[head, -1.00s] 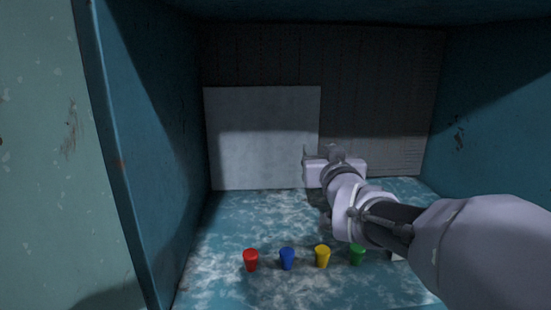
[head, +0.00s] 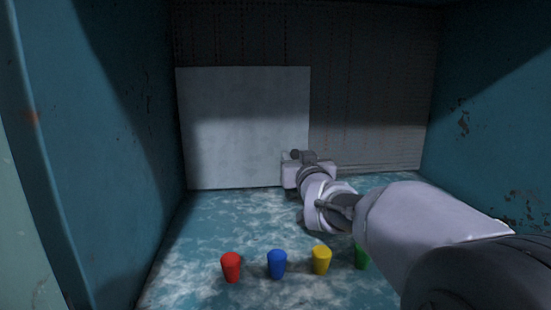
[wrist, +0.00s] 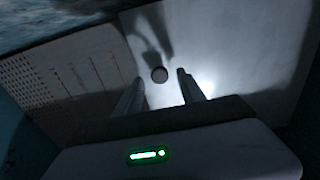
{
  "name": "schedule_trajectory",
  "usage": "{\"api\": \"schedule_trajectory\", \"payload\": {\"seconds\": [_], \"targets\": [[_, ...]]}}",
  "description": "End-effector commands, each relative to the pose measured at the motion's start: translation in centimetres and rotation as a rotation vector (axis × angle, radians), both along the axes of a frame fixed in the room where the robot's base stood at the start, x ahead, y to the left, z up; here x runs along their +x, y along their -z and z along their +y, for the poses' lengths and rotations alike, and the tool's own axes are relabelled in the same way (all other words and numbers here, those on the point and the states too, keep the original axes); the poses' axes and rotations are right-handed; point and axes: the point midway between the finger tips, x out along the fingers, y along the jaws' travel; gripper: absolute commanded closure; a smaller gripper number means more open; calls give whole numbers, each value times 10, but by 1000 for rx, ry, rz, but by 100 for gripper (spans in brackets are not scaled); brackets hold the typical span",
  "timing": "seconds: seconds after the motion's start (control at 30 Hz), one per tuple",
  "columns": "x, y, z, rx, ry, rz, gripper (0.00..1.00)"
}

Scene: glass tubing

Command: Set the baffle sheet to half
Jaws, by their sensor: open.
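The baffle sheet (head: 240,125) is a pale grey rectangular panel. It stands upright against the back wall, covering its left part; the right part of the wall is bare. In the wrist view the sheet (wrist: 215,45) fills the middle and right, with a small dark round knob or hole (wrist: 159,74) on it. My gripper (wrist: 159,98) is open, its two fingers on either side below that round spot. Nothing shows between the fingers, and I cannot tell whether they touch the sheet. In the head view my gripper (head: 290,172) is by the sheet's lower right corner, mostly hidden by my wrist.
Red (head: 231,267), blue (head: 277,264), yellow (head: 321,260) and green (head: 361,257) cups stand in a row on the blue-white floor (head: 210,230). Blue side walls (head: 90,130) close in left and right. The perforated back wall (head: 370,100) has a low ledge at right.

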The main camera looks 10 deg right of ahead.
Motion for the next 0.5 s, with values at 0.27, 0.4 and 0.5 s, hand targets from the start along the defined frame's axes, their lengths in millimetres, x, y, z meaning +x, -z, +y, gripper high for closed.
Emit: {"api": "schedule_trajectory", "payload": {"seconds": [0.27, 0.4, 0.5], "targets": [[9, 0, 0, 0, 0, 0, 54], [9, 0, 0, 0, 0, 0, 71], [9, 0, 0, 0, 0, 0, 91]]}}
